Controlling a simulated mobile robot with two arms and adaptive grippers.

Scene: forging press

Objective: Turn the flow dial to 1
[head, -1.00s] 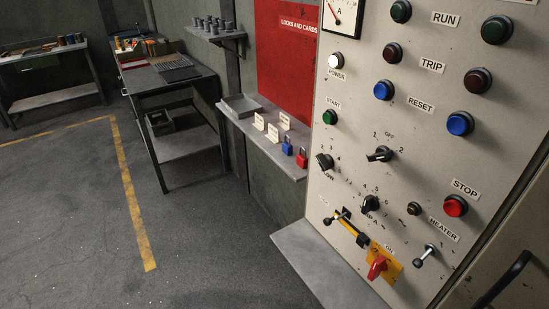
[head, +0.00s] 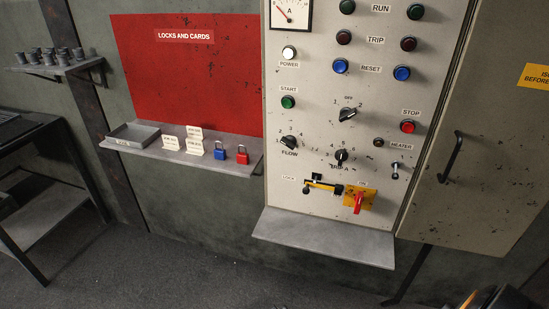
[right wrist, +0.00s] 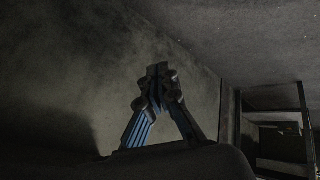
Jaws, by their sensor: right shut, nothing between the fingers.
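The flow dial (head: 289,143) is a black knob above the FLOW label, low on the left side of the grey control panel (head: 318,110). Small numbers surround it, but I cannot tell which one its pointer marks. My right gripper (right wrist: 159,72) shows in the right wrist view with its fingers together and empty, away from the panel, with dim grey surfaces behind it. A dark part of my own body shows at the bottom right of the head view. My left gripper is not in view.
Another selector knob (head: 348,115) and an amps knob (head: 341,156) sit near the dial. Below are a yellow lockout bar and a red switch handle (head: 358,203). A grey ledge (head: 325,239) juts out underneath. A shelf (head: 180,150) with padlocks and cards is at left.

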